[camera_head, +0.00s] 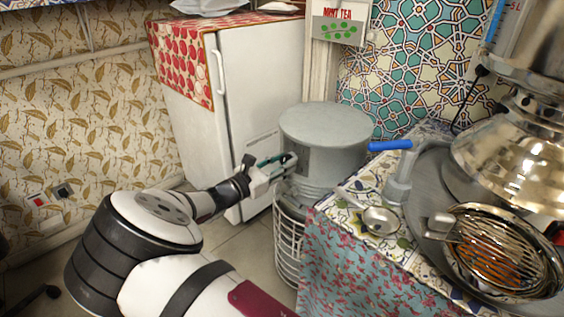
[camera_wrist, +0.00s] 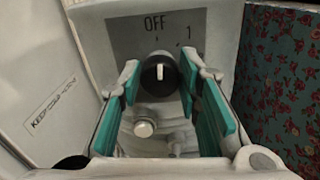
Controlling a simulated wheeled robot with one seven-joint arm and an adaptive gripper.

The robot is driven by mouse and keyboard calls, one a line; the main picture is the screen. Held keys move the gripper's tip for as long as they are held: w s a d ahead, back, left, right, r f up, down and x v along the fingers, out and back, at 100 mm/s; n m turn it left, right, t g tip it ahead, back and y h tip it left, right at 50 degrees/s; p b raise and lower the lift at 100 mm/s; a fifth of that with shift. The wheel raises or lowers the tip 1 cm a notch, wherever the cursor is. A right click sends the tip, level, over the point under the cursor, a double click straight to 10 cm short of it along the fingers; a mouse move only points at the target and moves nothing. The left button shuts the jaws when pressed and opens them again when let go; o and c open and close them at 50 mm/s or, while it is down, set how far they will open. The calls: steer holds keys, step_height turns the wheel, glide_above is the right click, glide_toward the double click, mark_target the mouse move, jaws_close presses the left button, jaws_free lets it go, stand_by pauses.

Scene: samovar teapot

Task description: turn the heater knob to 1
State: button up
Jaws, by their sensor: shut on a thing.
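The heater is a grey cylinder (camera_head: 328,130) in the head view, with a dark control panel (camera_head: 301,156) on its left side. In the wrist view the panel (camera_wrist: 122,38) carries the labels OFF and 1, with 1 to the right of OFF. The round black knob (camera_wrist: 158,84) has a white mark that points straight up, towards OFF. My gripper (camera_wrist: 159,76) has its teal-padded fingers on either side of the knob, shut on it. In the head view my gripper (camera_head: 282,164) reaches the heater's panel, and the knob is hidden.
A small round light-coloured button (camera_wrist: 144,129) sits below the knob. A white fridge (camera_head: 262,85) stands behind, left of the heater. A cloth-covered table (camera_head: 345,255) with a samovar (camera_head: 515,150) is close on the right. A white wire basket (camera_head: 288,240) is under the heater.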

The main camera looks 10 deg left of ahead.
steer(key=shift+s+f+m+p, duration=0.1)
steer(key=shift+m+p, duration=0.35)
steer(key=shift+m, duration=3.25)
steer(key=shift+d, duration=0.1)
steer(key=o, duration=1.1)
steer(key=v, duration=1.2)
steer(key=shift+c, duration=0.4)
